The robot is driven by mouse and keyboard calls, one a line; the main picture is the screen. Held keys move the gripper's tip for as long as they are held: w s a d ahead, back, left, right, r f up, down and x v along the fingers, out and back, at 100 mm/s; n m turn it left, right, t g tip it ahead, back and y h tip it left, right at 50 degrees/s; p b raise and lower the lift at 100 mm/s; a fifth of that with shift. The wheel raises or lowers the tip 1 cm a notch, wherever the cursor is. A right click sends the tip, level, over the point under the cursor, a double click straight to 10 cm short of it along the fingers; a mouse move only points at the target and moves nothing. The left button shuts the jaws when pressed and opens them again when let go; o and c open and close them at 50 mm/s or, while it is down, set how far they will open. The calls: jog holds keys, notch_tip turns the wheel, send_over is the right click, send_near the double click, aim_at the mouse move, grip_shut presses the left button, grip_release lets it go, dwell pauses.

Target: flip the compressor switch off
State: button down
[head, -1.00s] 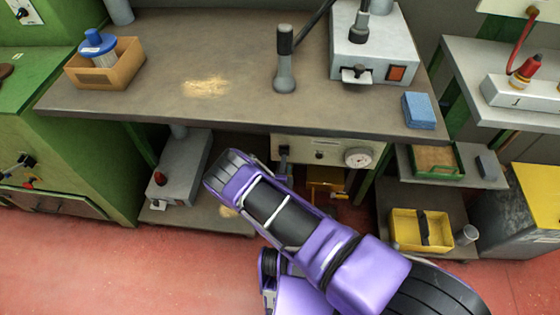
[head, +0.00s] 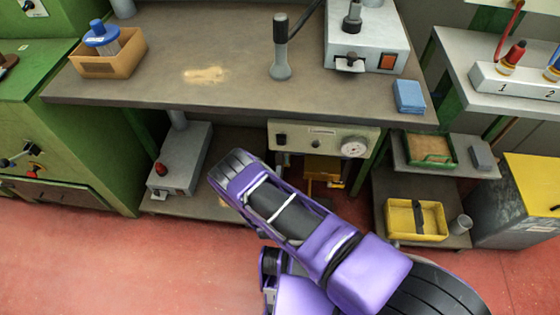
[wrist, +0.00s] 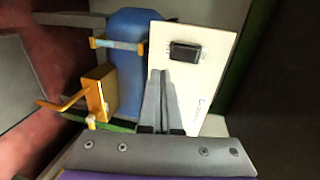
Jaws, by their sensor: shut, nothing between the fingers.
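The cream panel (head: 363,130) hangs under the bench, with a black switch (head: 281,139) at its left end and a round gauge (head: 353,146) at its right. In the wrist view the panel (wrist: 214,45) shows the black rocker switch (wrist: 185,52) close up. A blue tank (wrist: 128,55), likely the compressor's, stands behind it. My gripper (wrist: 160,74) is shut and empty, its tips just below and left of the switch in the picture, apart from it as far as I can tell. In the head view my purple arm hides the gripper.
An orange-yellow part with a lever (wrist: 98,95) is left of my fingers in the wrist view. A grey box with a red knob (head: 180,160) stands on the lower shelf. A yellow bin (head: 397,234) stands right.

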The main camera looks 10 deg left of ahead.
jog(key=s, duration=0.2)
jog(key=s+f, duration=0.1)
jog(key=s, duration=0.1)
jog(key=shift+s+d, duration=0.15)
jog(key=shift+s, duration=0.25)
jog(key=shift+r, duration=0.1)
